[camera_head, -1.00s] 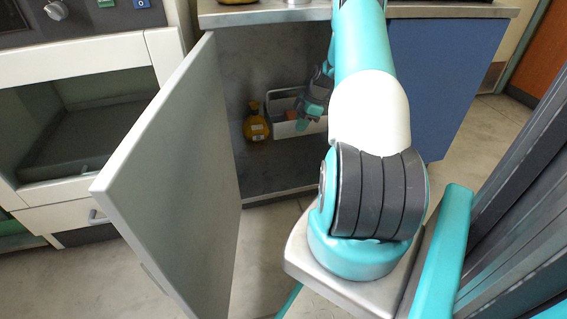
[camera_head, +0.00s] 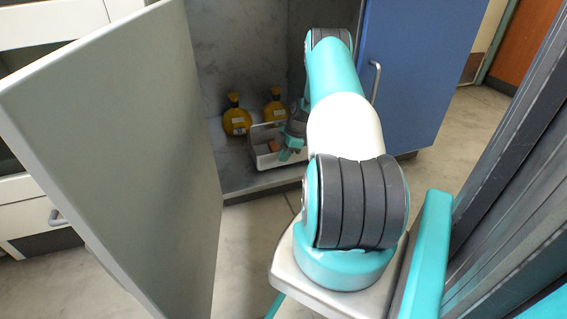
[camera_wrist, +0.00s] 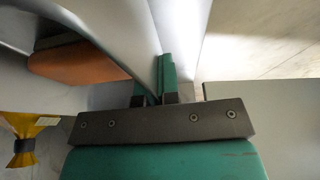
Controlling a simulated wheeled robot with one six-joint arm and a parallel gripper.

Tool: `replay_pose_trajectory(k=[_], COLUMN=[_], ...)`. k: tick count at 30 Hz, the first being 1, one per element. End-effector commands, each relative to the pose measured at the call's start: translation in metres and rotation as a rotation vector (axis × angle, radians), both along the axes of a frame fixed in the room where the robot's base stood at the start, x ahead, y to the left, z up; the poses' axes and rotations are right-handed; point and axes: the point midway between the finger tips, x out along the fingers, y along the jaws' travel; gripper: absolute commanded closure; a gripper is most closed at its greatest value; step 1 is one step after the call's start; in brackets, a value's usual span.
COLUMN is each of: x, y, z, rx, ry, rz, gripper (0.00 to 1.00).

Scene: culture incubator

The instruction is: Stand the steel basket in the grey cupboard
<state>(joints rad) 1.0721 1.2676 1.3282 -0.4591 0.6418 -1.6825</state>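The steel basket (camera_head: 268,162) is a pale grey open box with a thin handle and an orange-brown block (camera_head: 274,146) in it. It is inside the grey cupboard (camera_head: 235,190), near the front edge of its floor. I cannot tell whether it touches the floor. My gripper (camera_head: 287,153) is at the basket's right side. In the wrist view, its green fingers (camera_wrist: 160,75) are closed on a thin pale wall of the basket (camera_wrist: 130,25), with the block (camera_wrist: 80,62) beside them. My arm hides part of the basket's right end.
Two yellow bottles (camera_head: 236,120) (camera_head: 275,108) stand behind the basket; one yellow thing (camera_wrist: 22,130) shows in the wrist view. The cupboard's open door (camera_head: 120,150) stands at the left. A blue door or panel (camera_head: 415,75) is at the right.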

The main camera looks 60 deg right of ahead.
Motion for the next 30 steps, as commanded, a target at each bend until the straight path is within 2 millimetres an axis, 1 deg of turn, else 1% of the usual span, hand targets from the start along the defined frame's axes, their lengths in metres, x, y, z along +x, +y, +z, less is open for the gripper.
replay_pose_trajectory(k=[1, 2, 8, 12, 14, 15, 16, 25, 28, 30], x=[0.001, 0.001, 0.001, 0.001, 0.000, 0.000, 0.000, 0.000, -0.001, -0.004], y=[-0.001, -0.001, -0.001, -0.001, 0.000, 0.000, 0.000, 0.000, -0.003, -0.006], z=[-0.012, -0.013, -0.011, -0.014, -0.014, -0.014, -0.014, -0.012, -0.001, 0.011], rx=[-0.002, -0.002, -0.003, -0.002, -0.001, -0.001, -0.001, -0.001, -0.003, -0.003], ry=[-0.002, -0.003, -0.002, -0.002, -0.001, -0.001, -0.001, -0.001, -0.001, -0.002], rz=[0.001, 0.001, 0.001, 0.001, 0.000, 0.000, 0.000, 0.001, -0.001, -0.002], gripper=[1.00, 1.00, 1.00, 1.00, 0.88, 0.79, 0.72, 0.71, 0.71, 0.71])
